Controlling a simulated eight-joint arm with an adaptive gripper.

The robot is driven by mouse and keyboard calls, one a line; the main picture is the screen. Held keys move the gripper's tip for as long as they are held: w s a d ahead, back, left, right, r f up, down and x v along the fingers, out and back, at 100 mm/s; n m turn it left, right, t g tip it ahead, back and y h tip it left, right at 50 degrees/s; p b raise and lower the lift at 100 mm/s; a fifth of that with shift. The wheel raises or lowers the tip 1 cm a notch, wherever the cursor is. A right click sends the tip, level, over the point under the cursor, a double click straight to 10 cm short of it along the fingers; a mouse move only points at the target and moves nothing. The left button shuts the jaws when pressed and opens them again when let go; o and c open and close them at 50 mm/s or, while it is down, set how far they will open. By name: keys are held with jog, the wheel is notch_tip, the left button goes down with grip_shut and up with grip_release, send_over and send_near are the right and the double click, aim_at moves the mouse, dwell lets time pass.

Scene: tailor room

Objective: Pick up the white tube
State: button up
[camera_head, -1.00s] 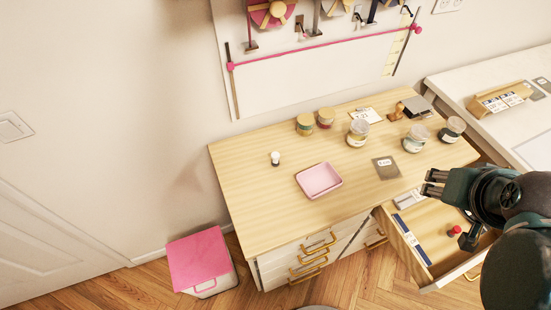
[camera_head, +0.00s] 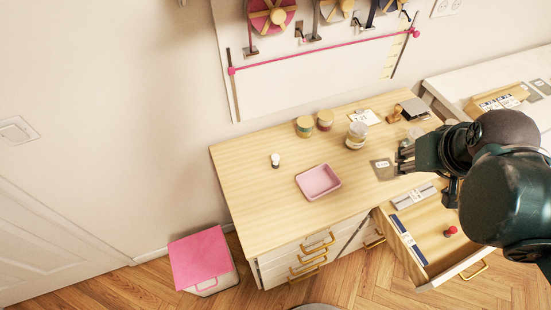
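A small upright piece with a white top and a darker base (camera_head: 275,160) stands alone on the left part of the wooden desktop; it is the closest match to the white tube, but it is too small to be sure. My gripper (camera_head: 402,159) is over the right part of the desktop, beside a grey card (camera_head: 382,169). It is well to the right of the small white piece. Its fingers point left, and I see nothing held between them. Their spread is too small to judge. My arm hides the right end of the desktop.
A pink tray (camera_head: 318,181) lies between the white piece and my gripper. Several jars, including a clear one (camera_head: 356,136), stand at the back. An open drawer (camera_head: 433,243) below my arm holds a red-topped item (camera_head: 450,231). A pink-lidded bin (camera_head: 201,258) stands on the floor.

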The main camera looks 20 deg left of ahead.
jog(key=w+a+n+g+p, duration=0.2)
jog(key=w+a+n+p, duration=0.15)
jog(key=a, duration=0.65)
jog(key=n+g+p, duration=0.3)
jog(key=n+p, duration=0.2)
jog(key=n, duration=0.4)
send_over(275, 156)
jog(key=shift+h, duration=0.3)
jog(key=f, duration=1.1)
jog(key=shift+w+d+f, duration=0.15)
jog(key=shift+w+d, duration=0.05)
jog(key=shift+d, duration=0.15)
jog(key=shift+s+a+f+g, duration=0.25)
jog(key=shift+a+f+g, duration=0.05)
jog(key=shift+a+f, duration=0.1)
jog(key=shift+f, duration=1.2)
jog(key=shift+f, duration=0.1)
